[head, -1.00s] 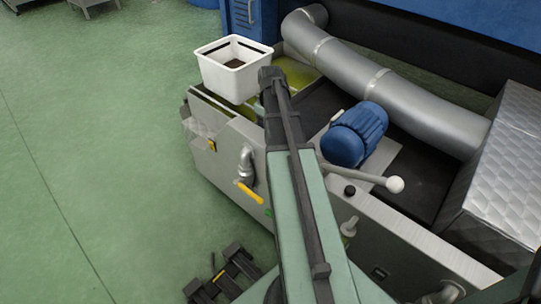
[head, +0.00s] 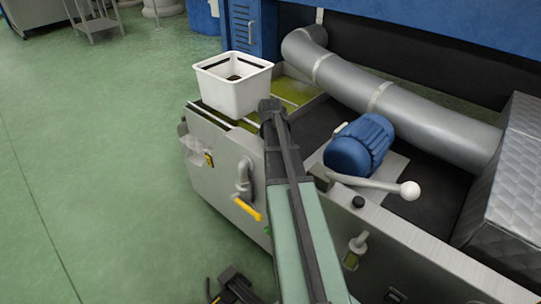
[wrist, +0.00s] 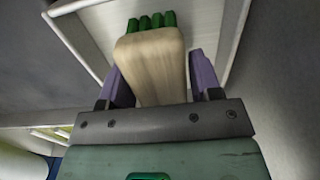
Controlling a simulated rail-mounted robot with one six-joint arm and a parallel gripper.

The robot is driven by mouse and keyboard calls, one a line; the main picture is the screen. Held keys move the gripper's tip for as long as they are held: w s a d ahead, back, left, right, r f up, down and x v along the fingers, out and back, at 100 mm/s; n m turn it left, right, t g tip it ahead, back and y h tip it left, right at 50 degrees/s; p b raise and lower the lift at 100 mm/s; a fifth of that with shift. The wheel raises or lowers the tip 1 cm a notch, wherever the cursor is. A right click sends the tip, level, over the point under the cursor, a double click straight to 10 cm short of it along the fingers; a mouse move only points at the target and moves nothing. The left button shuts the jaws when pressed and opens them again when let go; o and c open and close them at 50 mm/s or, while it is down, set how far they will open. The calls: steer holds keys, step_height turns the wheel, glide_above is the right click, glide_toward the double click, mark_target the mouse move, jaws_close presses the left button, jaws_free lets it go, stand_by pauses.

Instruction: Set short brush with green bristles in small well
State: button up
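In the wrist view the brush (wrist: 155,50) has a pale wooden body and short green bristles at its far end. My gripper (wrist: 158,78) has purple fingers, one on each side of the wooden body, and holds it. The bristles point away from the gripper, towards a white-walled thing (wrist: 222,22) behind them. I cannot tell whether they touch it, or whether it is the small well. In the head view my arm hides the brush, and I cannot make out the fingers there.
A white bin (head: 233,90) with dark contents stands on the left end of the grey machine (head: 222,150). A blue motor (head: 358,145), a lever with a white knob (head: 409,190) and a thick silver duct (head: 400,110) lie to its right. Green floor (head: 90,170) is clear at left.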

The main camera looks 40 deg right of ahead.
steer(key=shift+o, duration=1.2)
step_height(320, 180, up, 13)
steer(key=p, duration=1.2)
steer(key=shift+f, duration=0.2)
steer(key=shift+f, duration=0.1)
